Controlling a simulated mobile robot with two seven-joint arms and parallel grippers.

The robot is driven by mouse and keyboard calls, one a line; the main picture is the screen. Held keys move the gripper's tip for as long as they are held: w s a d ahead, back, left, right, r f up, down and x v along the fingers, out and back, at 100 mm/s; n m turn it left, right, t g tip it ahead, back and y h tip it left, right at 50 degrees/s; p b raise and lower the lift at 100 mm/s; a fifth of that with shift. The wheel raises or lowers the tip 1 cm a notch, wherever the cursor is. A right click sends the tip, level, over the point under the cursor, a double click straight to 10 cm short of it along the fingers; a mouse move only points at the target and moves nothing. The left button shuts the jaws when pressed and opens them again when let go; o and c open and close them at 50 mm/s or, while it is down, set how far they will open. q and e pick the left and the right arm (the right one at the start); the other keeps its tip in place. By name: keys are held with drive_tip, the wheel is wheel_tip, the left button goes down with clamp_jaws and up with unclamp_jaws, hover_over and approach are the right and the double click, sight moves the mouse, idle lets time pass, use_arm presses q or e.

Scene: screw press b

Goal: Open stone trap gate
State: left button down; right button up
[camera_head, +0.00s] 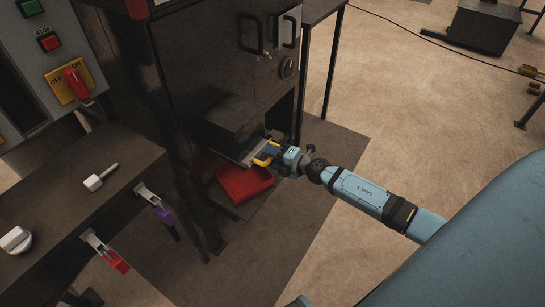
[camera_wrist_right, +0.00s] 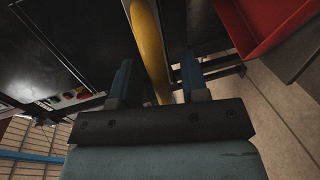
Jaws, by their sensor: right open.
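The stone trap gate's yellow handle (camera_head: 264,154) sticks out from the lower opening of the dark press cabinet, above a red tray. My right gripper (camera_head: 276,152) is at this handle. In the right wrist view the yellow bar (camera_wrist_right: 149,45) runs between the two blue fingers of my right gripper (camera_wrist_right: 157,77), with the jaws open around it. Gaps show beside the bar, and I cannot tell whether a finger touches it. The gate itself is mostly hidden in the dark opening. My left gripper is out of view.
The red tray (camera_head: 232,190) sits just below the handle; it also shows in the right wrist view (camera_wrist_right: 262,22). The floor at right is mostly clear.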

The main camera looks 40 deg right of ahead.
drive_tip(key=shift+c, duration=0.4)
clamp_jaws()
drive_tip(key=f+v, duration=0.2)
drive_tip(key=v, duration=0.9)
drive_tip(key=shift+s+d+b, duration=0.25)
drive_tip(key=shift+s+b, duration=0.05)
drive_tip(key=shift+s, duration=0.25)
drive_tip(key=shift+o, duration=0.4)
unclamp_jaws()
drive_tip(key=shift+f, duration=0.15)
drive_tip(key=p+v, duration=0.1)
drive_tip(key=v, duration=1.2)
drive_tip(key=shift+s, duration=0.3)
drive_tip(key=shift+d, duration=0.1)
